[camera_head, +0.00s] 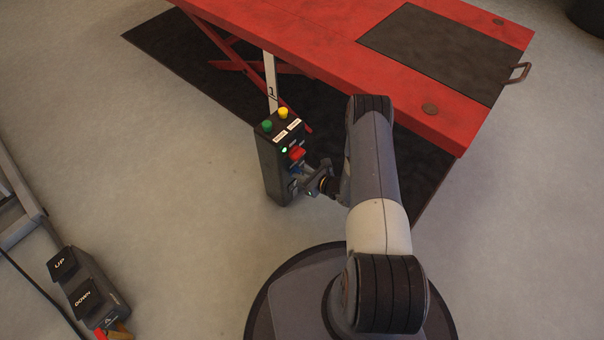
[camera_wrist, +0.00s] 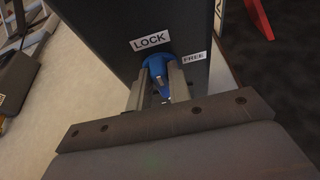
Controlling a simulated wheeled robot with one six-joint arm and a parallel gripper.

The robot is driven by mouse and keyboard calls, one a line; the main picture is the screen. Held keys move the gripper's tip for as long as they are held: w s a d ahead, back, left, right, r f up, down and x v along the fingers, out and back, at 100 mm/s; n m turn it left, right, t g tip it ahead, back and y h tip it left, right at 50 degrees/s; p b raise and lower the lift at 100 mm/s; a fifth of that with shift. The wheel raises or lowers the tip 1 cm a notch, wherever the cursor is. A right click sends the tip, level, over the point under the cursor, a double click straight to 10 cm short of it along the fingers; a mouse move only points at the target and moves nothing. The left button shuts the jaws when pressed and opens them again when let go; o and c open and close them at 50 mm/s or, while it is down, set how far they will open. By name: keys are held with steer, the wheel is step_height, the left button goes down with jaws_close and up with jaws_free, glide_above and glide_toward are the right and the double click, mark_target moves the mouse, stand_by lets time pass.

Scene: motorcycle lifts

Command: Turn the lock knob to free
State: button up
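The blue lock knob (camera_wrist: 158,72) is on the dark face of the control box (camera_head: 268,165). A LOCK label (camera_wrist: 150,41) sits above the knob, and a FREE label (camera_wrist: 194,57) sits to its upper right. My gripper (camera_wrist: 160,82) has one finger on each side of the knob's grip. Dark gaps show between the fingers, so it looks open around the knob; firm contact is not visible. In the head view my gripper (camera_head: 309,180) is at the box's lower right front, partly hiding the knob. The exact knob angle is hard to tell.
The box also bears a green button (camera_head: 267,126), a yellow button (camera_head: 283,113), a lit green lamp (camera_head: 284,150) and a red control (camera_head: 296,153). The red lift (camera_head: 310,50) stands behind. An UP/DOWN pedal (camera_head: 93,288) is on the floor at lower left.

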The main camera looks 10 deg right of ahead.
jaws_close()
steer(key=shift+d+f+m+y+b, duration=0.15)
steer(key=shift+m+y+b, duration=0.15)
steer(key=shift+b, duration=0.25)
steer(key=shift+w+d+f+m+g+y+b, duration=0.25)
steer(key=shift+m+y+b, duration=1.1)
steer(key=shift+m, duration=0.8)
steer(key=shift+w+d+f+m+g+y+b, duration=0.25)
steer(key=shift+m+y+b, duration=0.65)
steer(key=shift+m+b, duration=1)
steer(key=shift+w+d+f+m+g+y+b, duration=0.15)
steer(key=shift+f+m+y+b, duration=0.15)
steer(key=shift+m+y+b, duration=1.5)
steer(key=shift+m+h+p, duration=0.5)
steer(key=shift+m+h, duration=0.15)
steer(key=shift+m, duration=0.1)
